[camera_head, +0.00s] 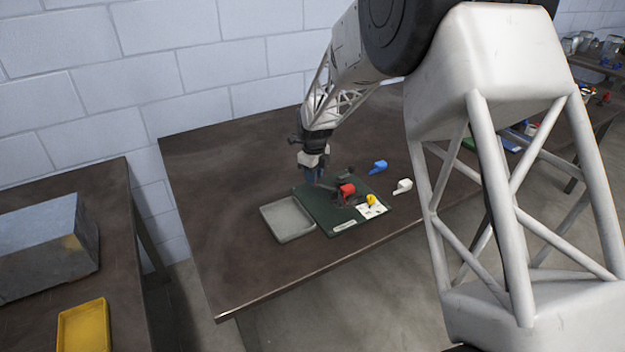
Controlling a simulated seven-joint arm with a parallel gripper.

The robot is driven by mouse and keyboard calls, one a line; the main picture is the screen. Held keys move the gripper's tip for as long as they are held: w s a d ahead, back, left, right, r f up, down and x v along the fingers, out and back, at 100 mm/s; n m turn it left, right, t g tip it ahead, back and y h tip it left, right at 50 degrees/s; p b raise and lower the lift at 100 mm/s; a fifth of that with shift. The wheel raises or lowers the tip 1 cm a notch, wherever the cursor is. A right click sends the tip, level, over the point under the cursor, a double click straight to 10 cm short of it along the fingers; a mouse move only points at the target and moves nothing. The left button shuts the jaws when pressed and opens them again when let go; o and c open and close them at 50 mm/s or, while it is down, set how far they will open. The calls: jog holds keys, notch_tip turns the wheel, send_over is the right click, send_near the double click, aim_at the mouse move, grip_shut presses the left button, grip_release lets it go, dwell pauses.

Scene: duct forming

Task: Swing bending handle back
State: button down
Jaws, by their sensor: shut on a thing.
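The dark bending fixture (340,197) with a red block (347,189) stands on a dark green board (318,214) on the brown table. My gripper (314,177) points down at the back left of the fixture, over the board's far edge. It is shut on the bending handle, which is small here and mostly hidden by the fingers. A yellow piece (371,200) sits on a white plate (372,211) at the board's right. A blue piece (378,167) and a white piece (403,186) lie on the table right of the board.
A shallow grey tray (288,219) lies against the board's left side. The brown table (215,215) is clear at left and front. Another table at left holds a metal block (45,250) and a yellow tray (84,327). A block wall stands behind.

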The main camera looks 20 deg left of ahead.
jog(key=shift+w+d+m, duration=0.2)
jog(key=shift+w+m, duration=0.8)
jog(key=shift+m, duration=0.1)
jog(key=c, duration=0.9)
grip_release()
jog(key=shift+r, duration=0.15)
jog(key=shift+r, duration=3.75)
